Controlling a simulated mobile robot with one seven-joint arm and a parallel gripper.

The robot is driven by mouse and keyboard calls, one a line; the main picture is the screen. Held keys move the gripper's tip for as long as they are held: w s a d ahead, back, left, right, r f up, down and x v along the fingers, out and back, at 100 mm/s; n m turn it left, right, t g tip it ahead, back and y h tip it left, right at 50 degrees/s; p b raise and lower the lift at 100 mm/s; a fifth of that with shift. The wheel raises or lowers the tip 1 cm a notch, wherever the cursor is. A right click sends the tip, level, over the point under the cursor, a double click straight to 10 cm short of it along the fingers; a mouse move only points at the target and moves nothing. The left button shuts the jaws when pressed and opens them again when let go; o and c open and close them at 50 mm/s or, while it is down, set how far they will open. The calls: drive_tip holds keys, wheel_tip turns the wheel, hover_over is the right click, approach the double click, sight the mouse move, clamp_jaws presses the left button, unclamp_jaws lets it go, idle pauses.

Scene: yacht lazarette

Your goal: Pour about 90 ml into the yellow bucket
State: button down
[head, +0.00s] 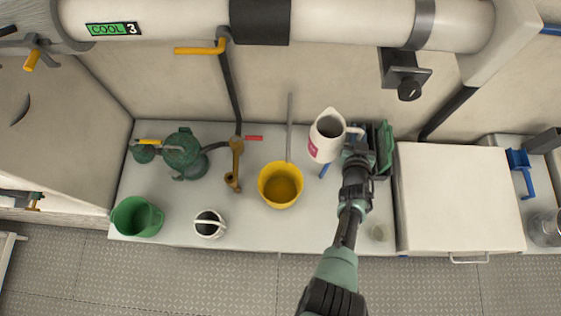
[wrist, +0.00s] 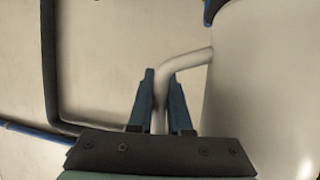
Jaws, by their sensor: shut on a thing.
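The yellow bucket (head: 265,185) stands on the pale counter; it has a darker amber tone inside, and I cannot tell whether that is liquid. My gripper (head: 355,140) is shut on the handle of a white jug (head: 322,146) with a pink-red label. The jug is up and to the right of the bucket in the head view, apart from it, and looks about upright. Its inside looks dark grey; its fill cannot be told. In the wrist view, the blue fingers of my gripper (wrist: 161,105) close around the jug's handle (wrist: 188,60), and the white jug body (wrist: 260,90) fills the right side.
On the counter (head: 240,228) stand a green bucket (head: 122,222), a white handled pot (head: 204,230), a green pump (head: 182,160) and a brass fitting (head: 235,165). A green crate (head: 385,145) is beside the jug. A white box (head: 460,195) is at right; a pipe (head: 350,20) runs overhead.

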sight(346, 131)
drive_tip(key=shift+a+f+b, duration=0.1)
drive_tip(key=shift+b, duration=0.4)
